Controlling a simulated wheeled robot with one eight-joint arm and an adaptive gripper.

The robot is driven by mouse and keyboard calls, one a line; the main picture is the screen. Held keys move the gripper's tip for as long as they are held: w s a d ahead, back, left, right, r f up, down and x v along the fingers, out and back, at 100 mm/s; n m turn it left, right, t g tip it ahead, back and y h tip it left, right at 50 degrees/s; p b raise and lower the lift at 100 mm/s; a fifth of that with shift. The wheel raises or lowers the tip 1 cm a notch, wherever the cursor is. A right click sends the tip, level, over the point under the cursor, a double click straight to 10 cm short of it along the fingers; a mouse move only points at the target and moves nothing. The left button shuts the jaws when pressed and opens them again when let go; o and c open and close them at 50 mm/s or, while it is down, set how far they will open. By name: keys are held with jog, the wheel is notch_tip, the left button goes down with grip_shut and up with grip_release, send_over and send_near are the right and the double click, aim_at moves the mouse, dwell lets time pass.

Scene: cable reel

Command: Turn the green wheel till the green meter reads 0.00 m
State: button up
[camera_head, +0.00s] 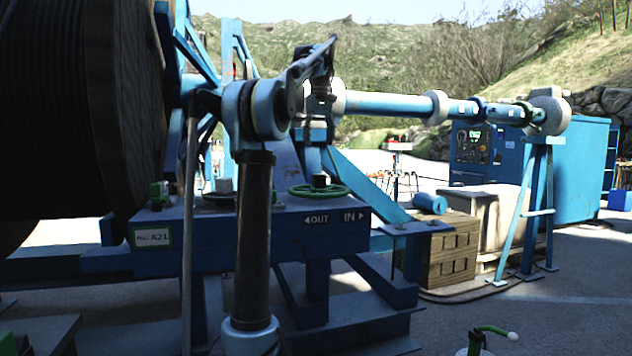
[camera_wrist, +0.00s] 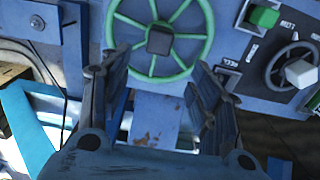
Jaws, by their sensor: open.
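The green wheel (camera_head: 319,197) lies flat on the blue console top in the head view, beside the OUT and IN arrows (camera_head: 335,217). It is a spoked ring with a dark square hub block. It also shows at the top of the wrist view, with its rim (camera_wrist: 207,38) cut off by the upper edge. My gripper (camera_wrist: 158,70) is open, its two fingers spread on either side of the lower part of the wheel. Nothing is held between them. I cannot tell whether a finger touches the rim. I see no readable green meter in either view.
A second, grey wheel (camera_wrist: 272,66) with a pale hub and a green block (camera_wrist: 264,17) sit to the right in the wrist view. A large dark cable reel (camera_head: 75,110) fills the left of the head view. Wooden crates (camera_head: 452,250) stand right of the console.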

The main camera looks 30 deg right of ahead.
aim_at(319, 178)
notch_tip(319, 178, down, 14)
jog(key=shift+f, duration=0.1)
dwell(0.5)
grip_shut()
